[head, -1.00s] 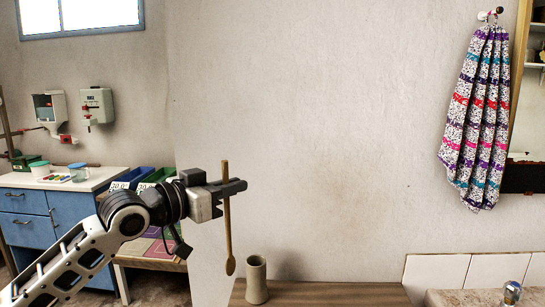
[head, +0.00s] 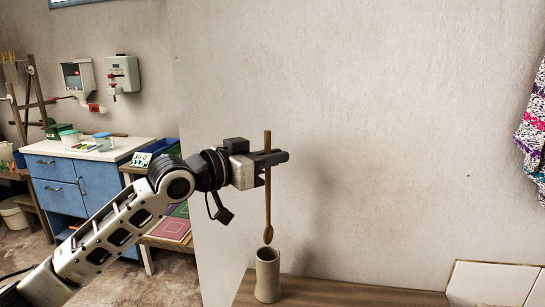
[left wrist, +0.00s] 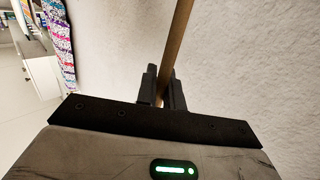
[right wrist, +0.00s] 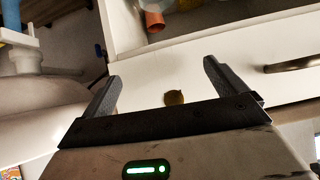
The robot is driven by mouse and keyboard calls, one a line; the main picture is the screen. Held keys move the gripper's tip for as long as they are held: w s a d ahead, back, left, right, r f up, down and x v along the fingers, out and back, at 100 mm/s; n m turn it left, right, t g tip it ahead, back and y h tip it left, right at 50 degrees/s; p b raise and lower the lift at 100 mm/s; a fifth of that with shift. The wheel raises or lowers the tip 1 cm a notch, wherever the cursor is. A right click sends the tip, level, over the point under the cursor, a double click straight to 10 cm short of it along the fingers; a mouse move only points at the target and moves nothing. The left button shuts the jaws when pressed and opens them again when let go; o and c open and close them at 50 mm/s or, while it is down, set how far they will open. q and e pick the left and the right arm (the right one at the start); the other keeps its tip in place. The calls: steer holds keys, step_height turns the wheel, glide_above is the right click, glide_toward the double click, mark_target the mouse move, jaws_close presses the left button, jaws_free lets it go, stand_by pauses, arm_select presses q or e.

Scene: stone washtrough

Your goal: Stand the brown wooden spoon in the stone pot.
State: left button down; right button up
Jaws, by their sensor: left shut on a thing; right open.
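The brown wooden spoon (head: 267,205) hangs upright, bowl end down, in my left gripper (head: 272,163). The gripper is shut on its handle, and the handle also shows between the fingers in the left wrist view (left wrist: 177,45). The stone pot (head: 267,276) is a pale, narrow cylinder standing on the wooden top. My right gripper (right wrist: 160,85) is open and empty, seen only in the right wrist view.
The wooden top (head: 350,293) is clear to the right of the pot, with white tiles (head: 490,282) beyond. A plain wall stands behind. A blue cabinet (head: 70,190) is at the left. A patterned cloth (head: 533,130) hangs at the right edge.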

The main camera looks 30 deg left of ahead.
arm_select(q)
steer(key=shift+f+b, duration=2.45)
steer(key=shift+f, duration=1.85)
arm_select(e)
steer(key=shift+w+a+f+t, duration=0.15)
steer(key=shift+w+a+f, duration=0.1)
steer(key=shift+f, duration=0.2)
steer(key=shift+w+a+f+t, duration=0.1)
steer(key=shift+a+f+t, duration=0.1)
steer(key=shift+f, duration=0.25)
